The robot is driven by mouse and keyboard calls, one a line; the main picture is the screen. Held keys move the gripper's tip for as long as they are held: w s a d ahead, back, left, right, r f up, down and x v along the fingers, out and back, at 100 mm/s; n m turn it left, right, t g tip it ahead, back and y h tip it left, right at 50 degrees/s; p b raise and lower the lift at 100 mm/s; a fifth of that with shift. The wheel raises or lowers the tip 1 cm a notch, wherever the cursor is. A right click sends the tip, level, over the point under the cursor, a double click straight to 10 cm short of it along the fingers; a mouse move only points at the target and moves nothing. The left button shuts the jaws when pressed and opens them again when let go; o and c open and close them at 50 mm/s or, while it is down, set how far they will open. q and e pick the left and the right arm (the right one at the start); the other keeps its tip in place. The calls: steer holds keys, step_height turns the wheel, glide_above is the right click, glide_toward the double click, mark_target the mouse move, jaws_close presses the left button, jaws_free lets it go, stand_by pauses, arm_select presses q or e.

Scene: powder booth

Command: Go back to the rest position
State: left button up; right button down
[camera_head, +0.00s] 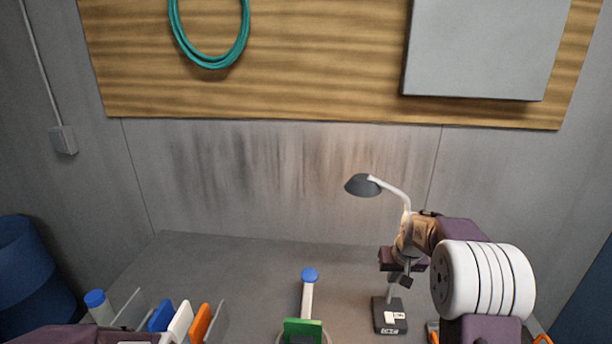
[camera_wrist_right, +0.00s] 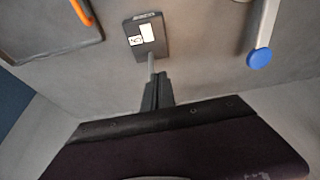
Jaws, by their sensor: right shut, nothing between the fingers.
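My right gripper (camera_head: 405,281) is at the right of the head view, in front of the lamp's stem and above its base. Its fingers are shut with nothing between them. In the right wrist view the closed fingertips (camera_wrist_right: 157,92) point towards the lamp base (camera_wrist_right: 147,35), and whether they touch anything there is hard to tell. My left gripper is not in view; only a purple part of my left arm shows at the lower left of the head view.
The desk lamp (camera_head: 362,186) stands beside my right gripper, its black base (camera_head: 389,316) on the table. A white-handled tool with a blue end (camera_head: 310,275) is at front centre. A grey holder (camera_head: 216,324) with blue, white and orange pieces is left. The back table is clear.

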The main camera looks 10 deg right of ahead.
steer(key=s+a+n+y, duration=0.1)
steer(key=s+a+n, duration=0.1)
steer(key=s+a, duration=0.9)
steer(key=s+a+f+g, duration=0.1)
steer(key=s+f, duration=0.2)
steer(key=s, duration=0.3)
steer(key=s+a+f+g, duration=0.2)
steer(key=s+f, duration=0.1)
steer(key=s, duration=0.3)
steer(key=shift+s, duration=0.4)
steer(key=shift+d+f, duration=0.1)
